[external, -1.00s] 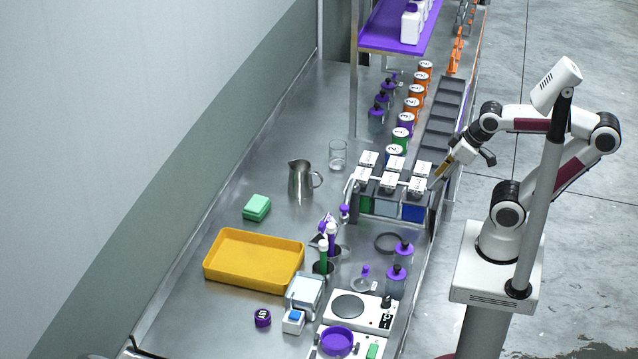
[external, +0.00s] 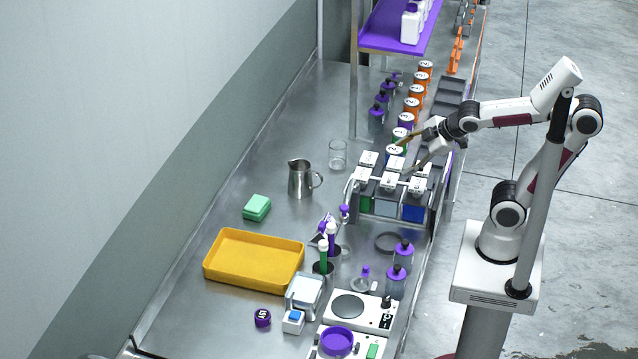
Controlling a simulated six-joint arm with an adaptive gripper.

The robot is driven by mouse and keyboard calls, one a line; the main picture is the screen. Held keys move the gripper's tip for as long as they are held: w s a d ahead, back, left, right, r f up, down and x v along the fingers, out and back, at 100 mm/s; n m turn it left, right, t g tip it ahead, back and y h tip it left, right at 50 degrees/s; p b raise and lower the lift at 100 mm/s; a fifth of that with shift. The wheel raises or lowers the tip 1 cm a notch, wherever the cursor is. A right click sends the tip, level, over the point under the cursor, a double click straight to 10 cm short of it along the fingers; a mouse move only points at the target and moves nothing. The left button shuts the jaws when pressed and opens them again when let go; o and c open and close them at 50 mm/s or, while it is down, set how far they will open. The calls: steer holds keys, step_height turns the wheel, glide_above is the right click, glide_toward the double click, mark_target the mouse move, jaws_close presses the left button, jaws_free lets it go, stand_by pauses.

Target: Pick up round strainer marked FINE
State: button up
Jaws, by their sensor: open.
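No FINE marking is readable at this size. A dark round ring (external: 388,243), possibly a strainer, lies on the steel bench right of centre. A small round clear piece with a purple knob (external: 364,283) lies just below it; I cannot tell which, if either, is the strainer. A purple round dish (external: 337,340) sits on a white device at the bottom. My gripper (external: 402,157) is open and empty, its fingers spread over the back of the rack of dark square containers, well away from these round things.
The rack of square containers (external: 377,207) stands under my gripper, with numbered jars (external: 411,104) behind it. A steel jug (external: 301,179), a glass beaker (external: 338,154) and a yellow tray (external: 253,262) stand to the left. Purple-capped bottles (external: 397,281) stand near the right edge.

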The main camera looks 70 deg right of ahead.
steer(key=w+a+r+n+t+y, duration=0.1)
steer(key=w+a+n+t, duration=0.1)
steer(key=w+n, duration=0.4)
steer(key=w+a+r+n+t+y, duration=0.1)
steer(key=w+a+n, duration=0.2)
steer(key=w+n, duration=0.35)
steer(key=w+a+f+n+y, duration=0.2)
steer(key=w+a+n+y, duration=0.4)
steer(key=a+n, duration=0.6)
steer(key=s+a+f+n+g+y, duration=0.4)
steer(key=s+a+n, duration=0.1)
steer(key=a+n, duration=0.35)
steer(key=s+a+f+n+g+y, duration=0.45)
steer(key=a+n, duration=0.25)
steer(key=n, duration=0.3)
steer(key=s+d+f+n+g, duration=0.1)
steer(key=f, duration=0.2)
steer(key=s+d+f+n+h, duration=0.1)
steer(key=s+d+f, duration=0.1)
steer(key=f, duration=0.1)
steer(key=s+d+f+n+g, duration=0.1)
steer(key=d+f, duration=0.1)
steer(key=shift+s+f+n+g+h, duration=0.15)
steer(key=shift+f+n+g+h, duration=0.15)
steer(key=shift+f+g, duration=0.1)
steer(key=shift+s+d+f, duration=0.1)
steer(key=shift+d+f, duration=0.1)
